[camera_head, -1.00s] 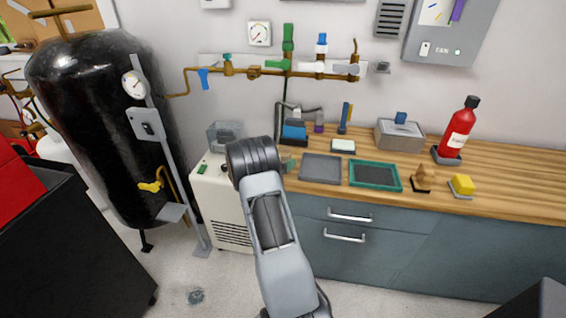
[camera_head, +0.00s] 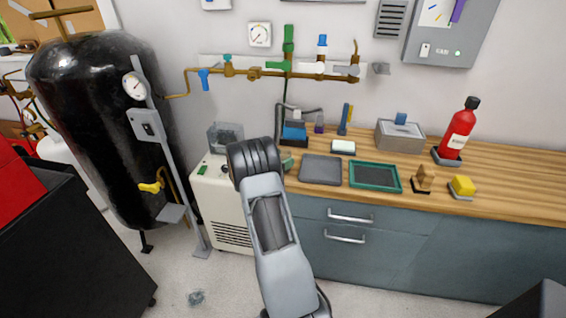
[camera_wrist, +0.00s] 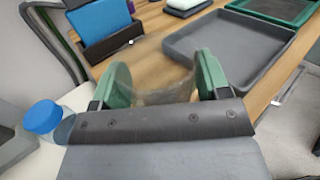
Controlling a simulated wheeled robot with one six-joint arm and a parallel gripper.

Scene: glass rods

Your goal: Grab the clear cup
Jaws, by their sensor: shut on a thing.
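My gripper (camera_wrist: 162,78) has two green fingers and shows in the wrist view, at the edge of the wooden counter. It is shut on the clear cup (camera_wrist: 160,86), which is see-through and faint between the fingers. The cup's rim and base are hard to make out. In the head view my own arm hides the cup and most of the gripper; only a bit of green finger (camera_head: 287,163) shows beside the arm.
A grey tray (camera_head: 320,169) and a green-rimmed tray (camera_head: 375,176) lie on the counter (camera_head: 510,190). A blue-capped clear bottle (camera_wrist: 45,118) is left of the gripper in the wrist view. A white cabinet (camera_head: 222,205) stands left of the counter.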

